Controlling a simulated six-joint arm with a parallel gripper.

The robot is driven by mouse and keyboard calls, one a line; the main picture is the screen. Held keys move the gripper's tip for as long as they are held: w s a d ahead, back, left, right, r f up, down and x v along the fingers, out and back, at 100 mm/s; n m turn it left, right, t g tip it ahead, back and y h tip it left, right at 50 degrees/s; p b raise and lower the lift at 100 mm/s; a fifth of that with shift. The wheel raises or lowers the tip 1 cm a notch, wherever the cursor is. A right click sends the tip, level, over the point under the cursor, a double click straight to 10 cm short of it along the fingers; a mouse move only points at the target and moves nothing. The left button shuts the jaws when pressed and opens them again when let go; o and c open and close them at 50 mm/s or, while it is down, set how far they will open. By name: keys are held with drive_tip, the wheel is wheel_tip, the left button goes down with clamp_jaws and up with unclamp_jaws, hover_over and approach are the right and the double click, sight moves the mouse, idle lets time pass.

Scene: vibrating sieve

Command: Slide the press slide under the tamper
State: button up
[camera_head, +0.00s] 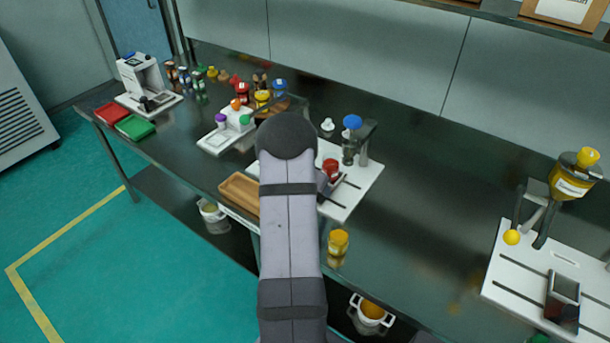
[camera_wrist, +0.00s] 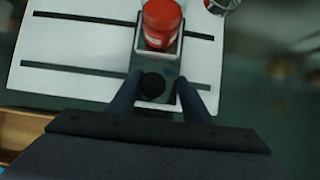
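The press slide (camera_wrist: 172,92) is a grey carriage with a black knob (camera_wrist: 152,84) at its near end and a red container (camera_wrist: 162,22) in its holder. It lies on a white slotted base plate (camera_wrist: 75,42). My gripper (camera_wrist: 158,85) has one finger on each side of the knob end, with a gap beside the knob. In the head view my arm covers the gripper and most of the slide; the red container (camera_head: 330,167) shows beside it. The tamper (camera_head: 350,148), with a blue knob, stands on a dark post behind and right of the container.
A wooden tray (camera_head: 240,189) lies left of my arm. A yellow jar (camera_head: 338,242) stands near the front edge at right. Another white station (camera_head: 510,285) with a yellow hopper stands far right. The bench between the two stations is mostly clear.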

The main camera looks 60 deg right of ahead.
drive_tip(key=shift+s+b, duration=0.8)
drive_tip(key=shift+s, duration=1.95)
drive_tip(key=o, duration=1.2)
drive_tip(key=shift+r, duration=0.1)
drive_tip(key=p+v, duration=0.4)
drive_tip(key=v, duration=0.5)
drive_tip(key=shift+p, duration=0.4)
